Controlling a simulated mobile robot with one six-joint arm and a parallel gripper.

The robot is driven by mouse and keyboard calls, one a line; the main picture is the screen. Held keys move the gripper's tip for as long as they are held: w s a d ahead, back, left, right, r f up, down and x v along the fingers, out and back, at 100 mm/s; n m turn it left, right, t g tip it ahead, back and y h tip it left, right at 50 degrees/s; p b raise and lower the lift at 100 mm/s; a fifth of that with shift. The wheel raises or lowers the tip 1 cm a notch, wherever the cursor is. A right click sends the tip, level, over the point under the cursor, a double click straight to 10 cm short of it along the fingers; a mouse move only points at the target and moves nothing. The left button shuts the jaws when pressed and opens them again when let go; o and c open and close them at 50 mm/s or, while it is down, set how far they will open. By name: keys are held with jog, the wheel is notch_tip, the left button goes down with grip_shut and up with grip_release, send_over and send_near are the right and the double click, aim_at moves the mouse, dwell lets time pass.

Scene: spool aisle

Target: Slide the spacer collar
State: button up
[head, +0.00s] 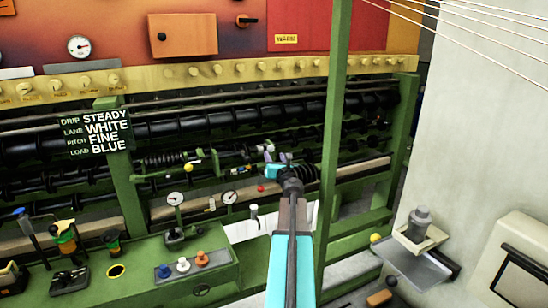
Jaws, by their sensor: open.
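My gripper (277,157) is open at the end of my teal and grey arm, in front of the dark rollers. Its two greyish fingers point away from me, and I see nothing between them. Just to its left is a short shaft assembly (237,172) with green and pale fittings and a dark coiled part. I cannot tell which small part is the spacer collar; my arm and wrist hide some of this area. A yellow ball knob (188,167) and a red knob (261,188) sit near the assembly.
A green upright post (334,130) stands close to the right of my arm. A green console (140,275) with gauges, levers and buttons lies at the lower left. A grey tray (418,268) juts from the pale cabinet at right. Thin threads cross the upper right.

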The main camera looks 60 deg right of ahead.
jog(key=shift+b+v, duration=0.35)
jog(key=shift+v, duration=2)
